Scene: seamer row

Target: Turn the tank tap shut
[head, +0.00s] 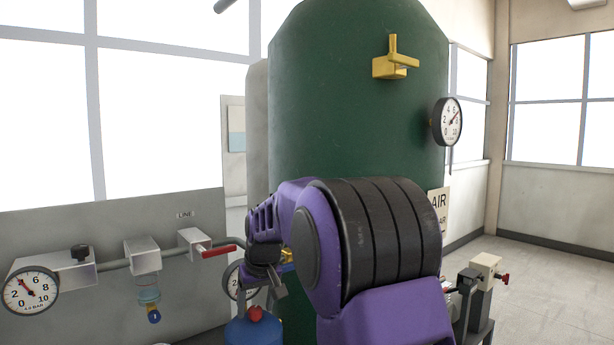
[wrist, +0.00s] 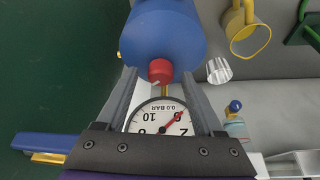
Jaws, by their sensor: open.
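The green tank (head: 350,130) stands upright behind my arm. A brass fitting with a blue lever sits low on it, probably the tank tap (head: 288,257), mostly hidden by my arm in the head view. In the wrist view the blue lever (wrist: 42,143) lies at the lower left, with brass beneath it, outside and left of my fingers. My gripper (wrist: 160,76) is open. In the picture, a red cap (wrist: 160,70) on a blue cylinder (wrist: 163,35) shows between the fingertips; I cannot tell the depth. Nothing is visibly held.
A round gauge (wrist: 163,118) shows between my fingers. A brass fitting (head: 392,66) and a gauge (head: 448,122) are high on the tank. A wall line at left carries a gauge (head: 30,290), a filter bowl (head: 149,295) and a red lever (head: 219,251). Open floor (head: 550,290) lies at right.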

